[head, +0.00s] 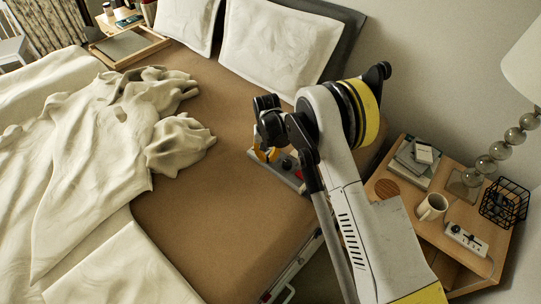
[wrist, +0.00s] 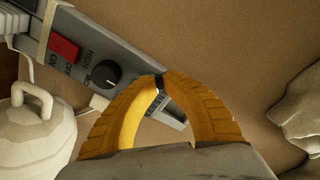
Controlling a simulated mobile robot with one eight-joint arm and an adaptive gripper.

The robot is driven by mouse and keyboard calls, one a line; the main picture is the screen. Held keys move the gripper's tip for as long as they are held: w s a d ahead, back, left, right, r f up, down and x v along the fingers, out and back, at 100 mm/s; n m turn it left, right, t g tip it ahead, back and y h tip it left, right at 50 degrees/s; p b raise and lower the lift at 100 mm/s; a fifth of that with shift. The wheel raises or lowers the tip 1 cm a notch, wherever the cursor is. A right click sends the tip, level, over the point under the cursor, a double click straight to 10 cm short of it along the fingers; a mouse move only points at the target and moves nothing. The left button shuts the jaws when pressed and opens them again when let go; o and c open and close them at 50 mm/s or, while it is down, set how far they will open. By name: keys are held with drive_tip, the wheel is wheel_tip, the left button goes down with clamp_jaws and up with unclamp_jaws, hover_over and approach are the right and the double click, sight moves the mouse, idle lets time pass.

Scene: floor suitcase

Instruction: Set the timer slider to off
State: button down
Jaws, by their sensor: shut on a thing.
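The grey control box (wrist: 125,75) lies on the brown bed surface. In the wrist view it carries a red rocker switch (wrist: 64,47) and a black dial (wrist: 106,73) marked HIGH. My gripper (wrist: 160,82) has its yellow fingers closed together over the box's lower right part. A small dark timer slider (wrist: 158,84) shows between the fingertips, and they are shut on it. The slider's markings are mostly covered by the fingers. In the head view my gripper (head: 266,154) is over the box (head: 288,174), whose near end shows below it.
Crumpled cream bedding (head: 110,130) covers the bed's left side, and pillows (head: 280,45) lie at its head. A bedside table (head: 440,230) at right holds a mug (head: 432,207) and power strip (head: 466,238). A white rounded thing with a loop handle (wrist: 30,135) stands beside the box.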

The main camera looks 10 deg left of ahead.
drive_tip(key=c, duration=1.4)
unclamp_jaws()
drive_tip(key=shift+s+a, duration=0.15)
drive_tip(key=shift+s, duration=0.1)
drive_tip(key=shift+r, duration=0.1)
wheel_tip(320, 180, up, 12)
drive_tip(key=s+d+r+t, duration=0.1)
drive_tip(key=s+d+r, duration=0.2)
drive_tip(key=d+r, duration=0.4)
drive_tip(key=s+d+r+m+t, duration=0.1)
drive_tip(key=s+d+r, duration=0.2)
drive_tip(key=d+r, duration=0.4)
drive_tip(key=s+d+r+t, duration=0.1)
drive_tip(key=s+d+r, duration=0.1)
drive_tip(key=d+r, duration=0.5)
drive_tip(key=s+d+m+t, duration=0.1)
drive_tip(key=s+d+t, duration=0.1)
drive_tip(key=s+d, duration=0.4)
drive_tip(key=s+d+r+t, duration=0.1)
drive_tip(key=s+d, duration=0.4)
drive_tip(key=s, duration=0.7)
drive_tip(key=shift+s+d+r+m+t, duration=0.15)
drive_tip(key=shift+d+r+m+t, duration=0.1)
drive_tip(key=shift+d+m+t, duration=0.25)
